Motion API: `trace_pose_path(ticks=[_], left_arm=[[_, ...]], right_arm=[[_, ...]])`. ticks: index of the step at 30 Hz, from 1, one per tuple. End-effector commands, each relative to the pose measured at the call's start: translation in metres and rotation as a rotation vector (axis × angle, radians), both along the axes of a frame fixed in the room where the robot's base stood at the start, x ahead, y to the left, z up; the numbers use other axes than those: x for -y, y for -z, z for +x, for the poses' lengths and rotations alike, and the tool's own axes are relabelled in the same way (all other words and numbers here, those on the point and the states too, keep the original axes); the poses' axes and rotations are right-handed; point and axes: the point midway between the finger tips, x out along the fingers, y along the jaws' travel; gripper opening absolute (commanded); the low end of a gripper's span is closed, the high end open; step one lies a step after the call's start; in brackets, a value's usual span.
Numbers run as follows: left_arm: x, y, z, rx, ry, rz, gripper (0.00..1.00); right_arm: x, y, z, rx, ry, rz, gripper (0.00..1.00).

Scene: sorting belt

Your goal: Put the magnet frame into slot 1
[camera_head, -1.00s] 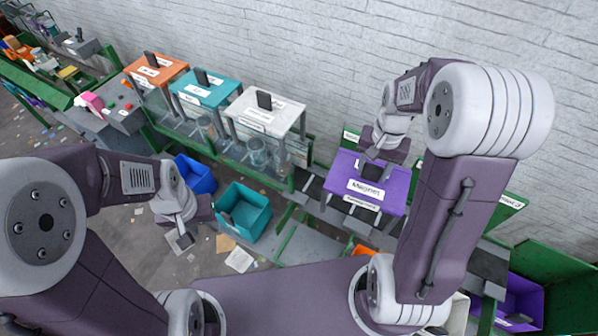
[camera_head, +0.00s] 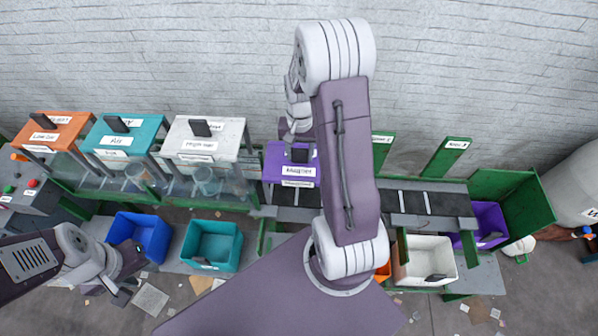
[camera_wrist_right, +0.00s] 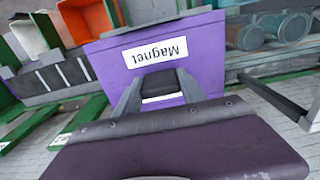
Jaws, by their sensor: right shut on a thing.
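The purple magnet frame (camera_head: 274,167) stands over the belt line, right of the white frame, with its "Magnet" label facing up. My right arm hides its right part in the head view. In the right wrist view the purple frame (camera_wrist_right: 210,60) fills the middle, and my right gripper (camera_wrist_right: 160,90) is shut on its dark top handle. In the head view my right gripper (camera_head: 298,140) is mostly hidden by my own arm. My left gripper (camera_head: 128,285) hangs low at the left, away from the frame; its jaws are unclear. I cannot make out which place is slot 1.
Orange (camera_head: 62,128), teal (camera_head: 125,132) and white (camera_head: 215,140) frames stand in a row left of the purple one. Dark belt (camera_head: 425,202) lies bare to the right, with green sign plates (camera_head: 452,155) behind. Blue (camera_head: 140,232), teal (camera_head: 212,243) and white (camera_head: 428,262) bins stand in front.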

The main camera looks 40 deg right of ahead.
Motion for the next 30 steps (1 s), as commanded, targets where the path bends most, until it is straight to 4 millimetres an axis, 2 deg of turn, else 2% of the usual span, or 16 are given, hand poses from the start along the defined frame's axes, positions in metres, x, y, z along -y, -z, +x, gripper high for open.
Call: trace_pose_path(ticks=[7, 13, 25, 26, 27, 28, 30], left_arm=[[0.000, -0.003, 0.000, 0.000, 0.000, 0.000, 0.36], [0.000, -0.008, 0.000, 0.000, 0.000, 0.000, 0.36], [0.000, -0.004, 0.000, 0.000, 0.000, 0.000, 0.36], [0.000, -0.004, 0.000, 0.000, 0.000, 0.000, 0.36], [0.000, -0.005, 0.000, 0.000, 0.000, 0.000, 0.36], [0.000, -0.005, 0.000, 0.000, 0.000, 0.000, 0.36], [0.000, -0.005, 0.000, 0.000, 0.000, 0.000, 0.36]], right_arm=[[0.000, 0.016, 0.000, -0.001, 0.000, 0.001, 0.00], [0.000, 0.048, -0.001, -0.002, 0.000, 0.001, 0.00], [0.000, 0.056, 0.000, 0.001, 0.000, -0.001, 0.00], [0.000, 0.056, 0.000, 0.000, 0.000, 0.000, 0.53], [0.000, 0.055, 0.000, 0.000, 0.000, 0.000, 0.64], [0.000, 0.055, 0.000, 0.000, 0.000, 0.000, 0.69], [0.000, 0.055, 0.000, 0.000, 0.000, 0.000, 0.69]])
